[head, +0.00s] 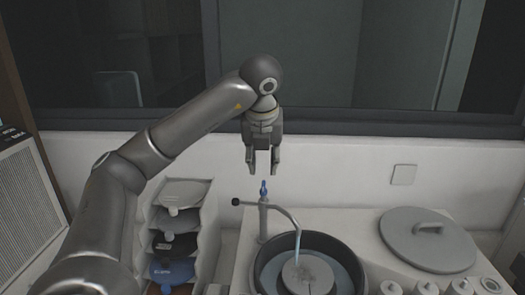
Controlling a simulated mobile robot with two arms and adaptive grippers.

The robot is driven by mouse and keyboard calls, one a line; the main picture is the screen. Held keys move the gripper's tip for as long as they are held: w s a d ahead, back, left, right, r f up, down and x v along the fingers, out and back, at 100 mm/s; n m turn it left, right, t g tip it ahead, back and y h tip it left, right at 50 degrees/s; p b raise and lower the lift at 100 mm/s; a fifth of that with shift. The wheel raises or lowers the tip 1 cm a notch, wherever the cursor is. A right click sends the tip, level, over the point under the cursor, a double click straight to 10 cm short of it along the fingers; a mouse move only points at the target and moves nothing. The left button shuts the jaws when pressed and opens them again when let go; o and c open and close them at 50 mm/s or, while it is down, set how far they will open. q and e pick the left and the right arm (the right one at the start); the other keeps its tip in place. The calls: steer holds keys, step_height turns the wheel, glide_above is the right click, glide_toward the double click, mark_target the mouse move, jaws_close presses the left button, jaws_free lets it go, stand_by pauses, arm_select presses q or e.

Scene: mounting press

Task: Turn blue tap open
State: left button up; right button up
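The small blue tap (263,188) sits on top of a grey upright post (263,218) behind a round dark basin (258,272). A curved spout runs from the post toward the basin, and a dark knob (236,202) sticks out to the left. My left gripper (262,172) points down just above the blue tap. Its two fingers are apart with nothing visible between them. The tap's top lies close below the fingertips; whether they touch cannot be told. My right gripper is not in view.
A round grey lid (405,240) with a handle lies right of the basin. Several pale knobs or jars stand at the front right. A rack (208,235) with stacked discs is on the left. A wall with a switch plate (403,175) is behind.

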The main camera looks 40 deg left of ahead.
arm_select(q)
steer(key=shift+v, duration=1.6)
steer(key=shift+f, duration=0.1)
